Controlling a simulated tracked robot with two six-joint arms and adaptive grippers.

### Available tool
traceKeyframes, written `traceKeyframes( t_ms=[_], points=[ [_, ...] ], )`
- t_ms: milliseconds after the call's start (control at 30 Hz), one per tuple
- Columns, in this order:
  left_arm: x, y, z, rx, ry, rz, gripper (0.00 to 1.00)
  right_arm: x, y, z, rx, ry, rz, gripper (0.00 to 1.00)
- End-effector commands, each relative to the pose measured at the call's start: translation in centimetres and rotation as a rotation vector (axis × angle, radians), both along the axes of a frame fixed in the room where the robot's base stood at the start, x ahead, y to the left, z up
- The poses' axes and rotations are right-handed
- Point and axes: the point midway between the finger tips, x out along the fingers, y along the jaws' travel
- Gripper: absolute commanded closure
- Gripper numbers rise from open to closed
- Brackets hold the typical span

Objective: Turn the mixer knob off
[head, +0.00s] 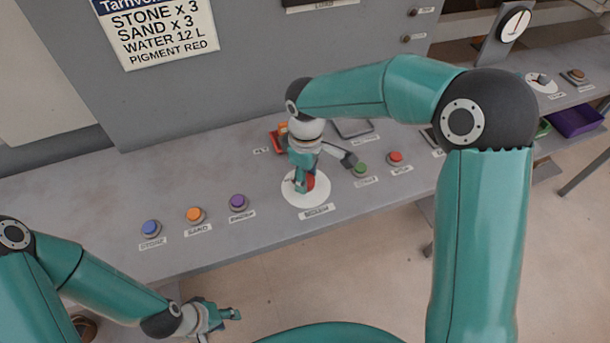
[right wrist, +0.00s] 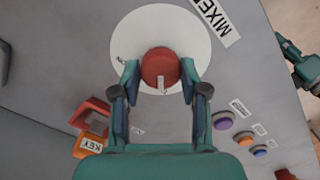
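The mixer knob (right wrist: 160,66) is red with a pale pointer mark, on a round white dial plate (right wrist: 120,40) beside a MIXER label (right wrist: 212,20). The pointer faces the bottom of the right wrist view, toward my palm. My right gripper (right wrist: 160,75) has one finger on each side of the knob, and both fingertips appear to touch it. In the head view my right gripper (head: 303,178) comes down over the dial plate (head: 295,196) and partly hides the red knob (head: 310,182). My left gripper (head: 225,314) is empty and appears open, off the table's front edge.
Blue (head: 151,228), orange (head: 194,214) and purple (head: 238,203) buttons stand left of the dial. Green (head: 361,169) and red (head: 395,158) buttons stand to its right. A red key holder (right wrist: 92,118) is close behind my right gripper. A recipe sign (head: 160,30) hangs behind.

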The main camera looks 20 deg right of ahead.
Motion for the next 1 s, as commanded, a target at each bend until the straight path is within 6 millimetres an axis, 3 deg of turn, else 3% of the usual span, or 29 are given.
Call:
traceKeyframes(
  t_ms=[33, 133, 567, 1000],
  points=[
    [0.0, 0.0, 0.0, 0.0, 0.0, 0.0, 0.6, 0.1, 0.0, 0.2, 0.0, -0.006, 0.0, 0.46],
    [0.0, 0.0, 0.0, 0.0, 0.0, 0.0, 0.6, 0.1, 0.0, 0.1, 0.0, -0.003, -0.001, 0.33],
    [0.0, 0.0, 0.1, 0.0, 0.0, 0.0, 0.6, 0.0, 0.0, 0.8, 0.0, -0.001, -0.002, 0.33],
    [0.0, 0.0, 0.0, 0.0, 0.0, 0.0, 0.6, 0.1, 0.0, 8.7, 0.001, -0.005, -0.001, 0.33]
  ],
)
